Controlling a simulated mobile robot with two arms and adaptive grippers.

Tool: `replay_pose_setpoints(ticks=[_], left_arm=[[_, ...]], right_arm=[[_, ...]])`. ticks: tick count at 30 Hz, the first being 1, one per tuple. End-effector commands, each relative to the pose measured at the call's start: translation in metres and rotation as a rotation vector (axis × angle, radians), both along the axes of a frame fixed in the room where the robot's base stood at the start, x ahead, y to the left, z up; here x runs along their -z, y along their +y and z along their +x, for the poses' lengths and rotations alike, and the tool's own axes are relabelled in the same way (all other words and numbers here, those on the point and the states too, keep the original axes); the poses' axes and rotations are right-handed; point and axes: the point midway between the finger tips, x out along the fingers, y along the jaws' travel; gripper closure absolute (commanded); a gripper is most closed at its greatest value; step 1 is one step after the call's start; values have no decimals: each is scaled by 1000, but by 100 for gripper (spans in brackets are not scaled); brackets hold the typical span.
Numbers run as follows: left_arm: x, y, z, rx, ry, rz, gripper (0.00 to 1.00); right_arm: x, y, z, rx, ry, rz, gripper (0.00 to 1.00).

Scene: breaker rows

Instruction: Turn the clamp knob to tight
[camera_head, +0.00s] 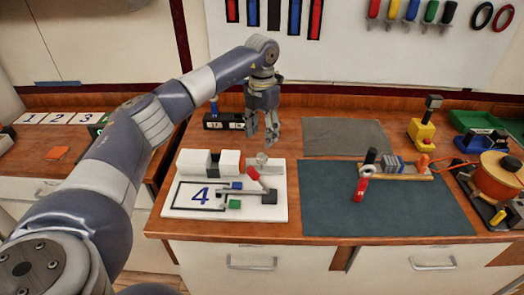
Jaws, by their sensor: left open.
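A white board (188,212) marked with a blue 4 lies at the counter's front edge. It bears a white cylinder with a dark band (228,162), a short red piece (253,173), and small blue and green blocks. A small pale round part (262,158) stands beside the red piece; I cannot tell for sure whether it is the clamp knob. My left gripper (262,138) points down just above and behind that part, open and empty, with its fingers apart from the board. My right gripper is not in view.
An orange pot (497,180) and a yellow-based device (421,132) stand at the right. A dark numbered block (222,121) stands behind the board.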

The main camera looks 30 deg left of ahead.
Motion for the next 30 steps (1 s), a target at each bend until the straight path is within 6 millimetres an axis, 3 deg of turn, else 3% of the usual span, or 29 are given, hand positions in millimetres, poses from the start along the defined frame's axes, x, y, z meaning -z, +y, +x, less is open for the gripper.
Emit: replay_pose_setpoints(ticks=[6,12,25,30], left_arm=[[42,-1,-1,0,3,-3,49],[70,-1,0,0,0,-3,49],[82,-1,0,2,-2,-3,49],[82,-1,0,1,-2,-3,88]], right_arm=[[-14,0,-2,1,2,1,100],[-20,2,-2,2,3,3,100],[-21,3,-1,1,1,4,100],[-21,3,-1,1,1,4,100]])
